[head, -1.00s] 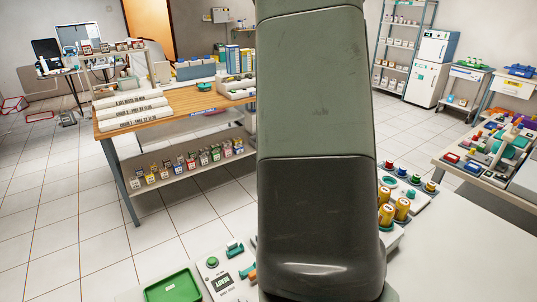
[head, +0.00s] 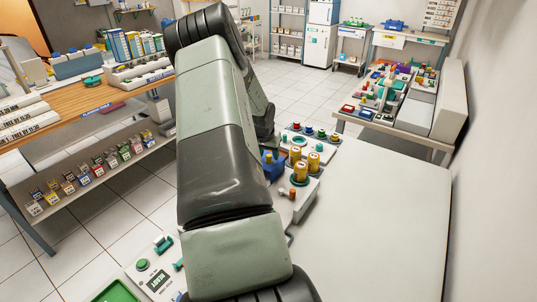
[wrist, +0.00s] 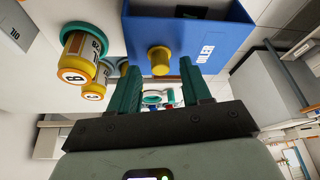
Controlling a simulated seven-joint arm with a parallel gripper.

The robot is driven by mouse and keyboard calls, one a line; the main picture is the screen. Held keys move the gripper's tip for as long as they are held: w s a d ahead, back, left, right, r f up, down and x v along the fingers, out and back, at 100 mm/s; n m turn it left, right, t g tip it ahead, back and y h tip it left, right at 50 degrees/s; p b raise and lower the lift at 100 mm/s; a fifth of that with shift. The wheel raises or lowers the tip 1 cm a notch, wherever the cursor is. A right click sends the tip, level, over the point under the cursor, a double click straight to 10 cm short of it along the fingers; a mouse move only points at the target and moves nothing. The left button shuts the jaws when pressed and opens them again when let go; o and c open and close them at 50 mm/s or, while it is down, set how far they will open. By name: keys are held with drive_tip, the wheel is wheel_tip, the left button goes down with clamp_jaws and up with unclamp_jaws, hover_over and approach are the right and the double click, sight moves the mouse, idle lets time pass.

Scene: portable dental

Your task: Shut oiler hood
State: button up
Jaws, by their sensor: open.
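The oiler is a blue box (wrist: 225,38) with white lettering, seen upside down at the top of the wrist view. A yellow round knob (wrist: 159,60) stands out from its face. A dark recess shows at the picture's top edge; I cannot tell how far the hood is open. My gripper (wrist: 160,85) has two teal fingers spread apart, with the knob in the gap between them. Whether they touch the blue face is unclear. In the head view a blue part (head: 272,168) shows beside my arm, which hides much of it and the gripper.
Yellow-capped bottles (head: 314,160) stand right of the blue part, and also show left of the fingers in the wrist view (wrist: 80,55). An orange-topped piece (head: 300,172) is close by. The white table (head: 385,215) is bare at right. A green tray (head: 117,292) lies front left.

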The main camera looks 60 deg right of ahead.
drive_tip(key=shift+d+f, duration=0.2)
drive_tip(key=shift+f, duration=0.35)
clamp_jaws()
